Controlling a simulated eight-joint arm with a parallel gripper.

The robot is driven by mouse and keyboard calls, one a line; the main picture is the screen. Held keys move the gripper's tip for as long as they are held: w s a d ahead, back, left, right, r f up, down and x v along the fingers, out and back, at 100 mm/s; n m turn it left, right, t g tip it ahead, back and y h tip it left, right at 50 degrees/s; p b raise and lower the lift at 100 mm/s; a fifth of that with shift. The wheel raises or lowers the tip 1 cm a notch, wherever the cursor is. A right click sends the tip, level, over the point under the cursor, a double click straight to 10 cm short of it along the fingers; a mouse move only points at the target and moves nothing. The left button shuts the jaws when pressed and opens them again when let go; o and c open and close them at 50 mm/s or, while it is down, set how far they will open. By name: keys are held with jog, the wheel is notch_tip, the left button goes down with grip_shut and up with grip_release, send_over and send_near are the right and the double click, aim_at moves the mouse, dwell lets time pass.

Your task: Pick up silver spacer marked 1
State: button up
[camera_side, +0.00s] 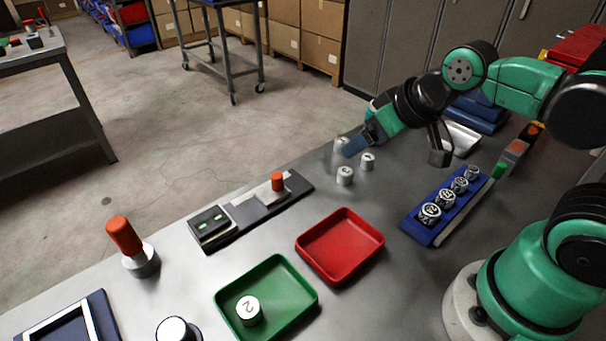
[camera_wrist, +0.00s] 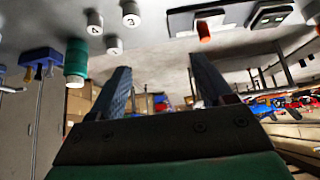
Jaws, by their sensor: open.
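Two small silver spacers, a nearer one (camera_side: 345,176) and one to its right (camera_side: 367,161), stand on the grey bench in the side view. A pale cylinder (camera_side: 340,144) stands partly behind my gripper (camera_side: 354,146). In the wrist view, several silver spacers stand at the top: one that seems marked 4 (camera_wrist: 94,24), one that seems marked 3 (camera_wrist: 113,46), and one whose mark I cannot read clearly (camera_wrist: 130,14). I cannot tell for certain which is marked 1. My gripper (camera_wrist: 160,66) is open and empty, its fingers apart from the spacers.
A blue rack (camera_side: 424,230) holds several marked silver pieces. A red tray (camera_side: 340,246) is empty; a green tray (camera_side: 228,308) holds a spacer marked 2 (camera_side: 248,310). A grey fixture with a red knob (camera_side: 278,182) lies left of the spacers.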

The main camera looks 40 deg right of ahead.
dwell(0.3)
jog(key=n+g+h, duration=0.2)
jog(key=n+h, duration=0.6)
jog(key=n, duration=0.8)
send_near(342, 141)
jog(key=f+n+h, duration=0.1)
jog(key=w+f+n+h, duration=0.1)
jog(key=n, duration=0.1)
jog(key=w+n+h, duration=0.1)
jog(key=shift+d+f+n, duration=0.25)
jog(key=shift+f+n, duration=0.15)
jog(key=shift+d+f+n+h, duration=0.1)
jog(key=shift+f+n+h, duration=0.55)
jog(key=shift+n+h, duration=0.05)
jog(key=shift+d+f, duration=0.1)
jog(key=shift+x, duration=2.7)
grip_shut()
